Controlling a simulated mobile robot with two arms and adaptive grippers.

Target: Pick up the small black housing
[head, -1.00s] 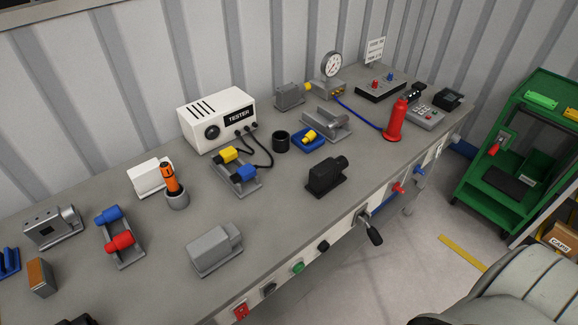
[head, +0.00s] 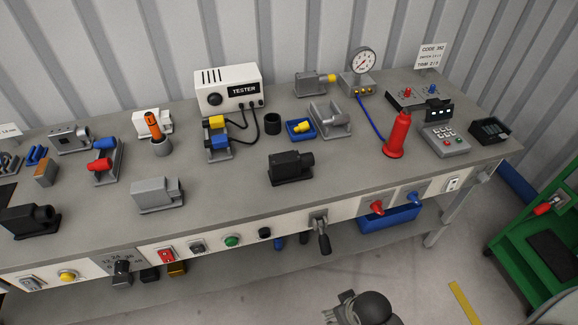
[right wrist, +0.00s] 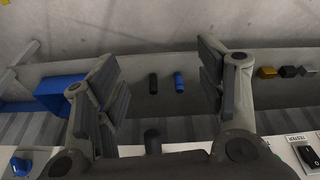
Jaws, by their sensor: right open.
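A black housing (head: 290,168) sits on the bench top near its front edge, right of centre in the head view. A second black housing (head: 30,221) lies at the far left; I cannot tell which one the task means. My right gripper (right wrist: 160,85) is open and empty in the right wrist view, with its two fingers wide apart. My left gripper is not in view.
A grey housing (head: 158,194) stands left of the middle black one, and a red cone-shaped bottle (head: 397,135) to its right. A white tester (head: 228,88) is behind. Knobs and a lever (head: 320,232) stick out from the bench front. Bare bench top surrounds the middle housing.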

